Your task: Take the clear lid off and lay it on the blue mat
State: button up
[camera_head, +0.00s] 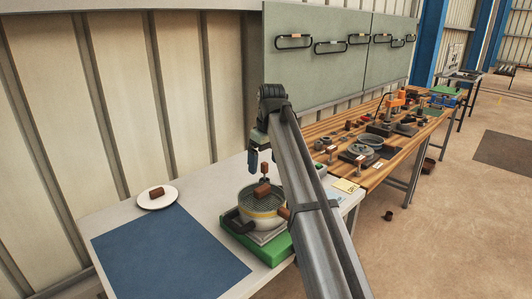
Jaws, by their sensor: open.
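A round pot (262,217) with a pale body and a yellowish band stands on a green base at the right end of the grey table. A see-through lid (254,201) appears to cover its top, with a brown block-like knob (262,190) at its middle. Another small brown piece (264,169) shows just above the knob, close to my fingers; I cannot tell if they touch. My gripper (262,161) is open above the pot, fingers pointing down. The blue mat (165,255) lies flat and bare to the left of the pot.
A white plate (145,203) with a brown block (157,192) sits behind the mat. The green base (270,252) is near the table's front edge. A wooden bench (383,168) with many tools stands at the right. A grey-green panel (320,75) rises behind.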

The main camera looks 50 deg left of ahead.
aim_at(263, 188)
jog(key=f, duration=0.7)
jog(key=a+f, duration=0.1)
jog(key=f, duration=0.2)
jog(key=shift+a+f, duration=0.1)
jog(key=shift+f, duration=0.1)
jog(key=shift+c, duration=0.2)
jog(key=c, duration=1.2)
jog(key=shift+r, duration=1.65)
jog(key=shift+r, duration=0.35)
